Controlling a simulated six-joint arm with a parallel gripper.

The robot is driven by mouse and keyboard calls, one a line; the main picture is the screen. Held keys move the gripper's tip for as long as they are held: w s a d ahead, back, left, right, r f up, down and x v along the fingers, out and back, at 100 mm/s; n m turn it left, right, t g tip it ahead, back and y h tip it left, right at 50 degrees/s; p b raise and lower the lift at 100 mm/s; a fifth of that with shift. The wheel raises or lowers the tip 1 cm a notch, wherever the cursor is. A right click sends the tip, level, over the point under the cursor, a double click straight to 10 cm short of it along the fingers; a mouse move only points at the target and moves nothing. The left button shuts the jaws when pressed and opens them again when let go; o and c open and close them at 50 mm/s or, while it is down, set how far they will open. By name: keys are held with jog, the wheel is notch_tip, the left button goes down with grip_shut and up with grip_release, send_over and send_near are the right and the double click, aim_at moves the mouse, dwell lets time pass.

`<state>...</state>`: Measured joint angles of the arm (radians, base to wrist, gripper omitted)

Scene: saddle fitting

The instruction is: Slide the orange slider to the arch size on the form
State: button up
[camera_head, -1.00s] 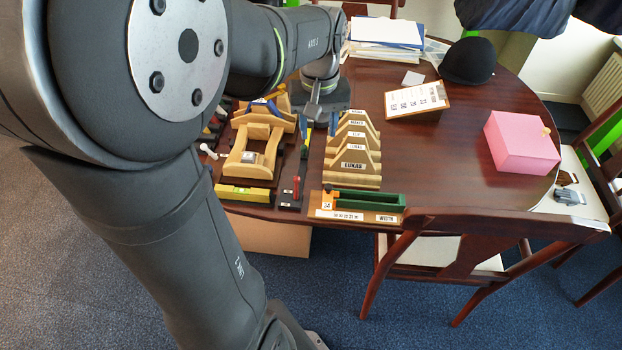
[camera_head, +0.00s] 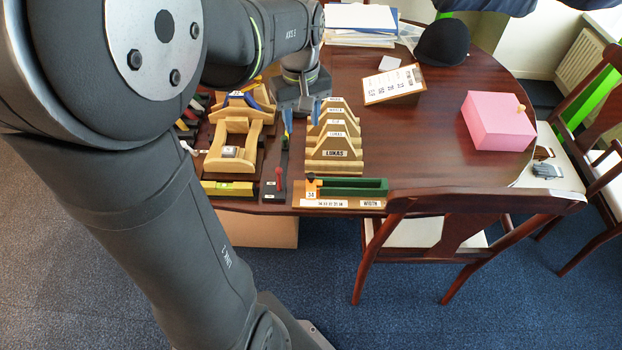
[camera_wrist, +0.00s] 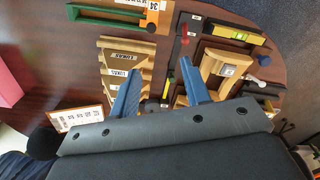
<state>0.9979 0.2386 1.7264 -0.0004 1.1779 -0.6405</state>
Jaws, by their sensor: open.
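The orange slider (camera_head: 312,184) sits at the left end of the width gauge, a wooden base (camera_head: 376,204) with a green channel (camera_head: 350,187) and a "WIDTH" label. A "34" tag is below the slider. In the wrist view the slider (camera_wrist: 152,20) is at the top, by the gauge's green part (camera_wrist: 105,15). The form is a sheet on a brown clipboard (camera_head: 394,86); its figures are too small to read. It also shows in the wrist view (camera_wrist: 80,117). My gripper (camera_head: 301,114) is open and empty, above the table behind the gauge; its blue fingers show in the wrist view (camera_wrist: 158,88).
Several wooden arches (camera_head: 333,155), some labelled "LUKAS", stand in a row behind the gauge. A wooden saddle frame (camera_head: 234,150), a yellow level (camera_head: 227,188) and a red-handled tool (camera_head: 280,178) lie to the left.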

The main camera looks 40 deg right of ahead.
aim_at(312, 175)
jog(key=f+n, duration=0.1)
jog(key=f, duration=0.5)
jog(key=d+f+n, duration=0.1)
jog(key=f, duration=0.6)
jog(key=s+d+f+n, duration=0.1)
jog(key=f+n, duration=0.1)
jog(key=f, duration=0.4)
jog(key=shift+f, duration=0.3)
grip_shut()
